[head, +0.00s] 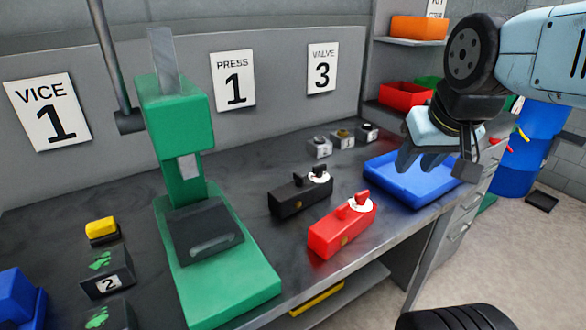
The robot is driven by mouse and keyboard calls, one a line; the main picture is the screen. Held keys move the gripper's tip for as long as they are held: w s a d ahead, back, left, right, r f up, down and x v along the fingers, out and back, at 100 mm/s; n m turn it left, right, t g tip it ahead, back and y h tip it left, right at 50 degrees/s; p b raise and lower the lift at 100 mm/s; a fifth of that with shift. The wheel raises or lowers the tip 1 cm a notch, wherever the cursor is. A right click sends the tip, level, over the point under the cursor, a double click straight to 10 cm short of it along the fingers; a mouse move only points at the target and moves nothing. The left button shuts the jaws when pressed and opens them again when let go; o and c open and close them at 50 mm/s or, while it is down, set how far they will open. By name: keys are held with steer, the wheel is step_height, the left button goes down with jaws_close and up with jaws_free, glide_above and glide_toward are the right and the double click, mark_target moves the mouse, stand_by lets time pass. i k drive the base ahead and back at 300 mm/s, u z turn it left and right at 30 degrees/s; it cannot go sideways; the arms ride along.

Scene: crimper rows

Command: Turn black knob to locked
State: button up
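The black valve block (295,199) lies on the dark bench in the middle of the head view. Its black knob (320,170) stands on a white round dial at the block's right end. The dial's marks are too small to read, so I cannot tell the knob's setting. A red block (340,235) with a red knob (362,197) and a similar white dial lies just in front and to the right. My gripper (424,165) hangs above the blue tray, right of both blocks and apart from them. Its fingers point down, and their gap is not clear. No held object shows.
A green press (185,205) stands left of the black block. The blue tray (400,187) lies on the right, below my gripper. Several small labelled blocks (343,138) sit behind. Red (404,96) and orange (418,28) bins stand on the right shelves.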

mark_target(299, 181)
steer(key=u, duration=0.05)
steer(key=k, duration=1.1)
steer(key=u, duration=0.35)
steer(key=i, duration=1)
steer(key=z, duration=0.05)
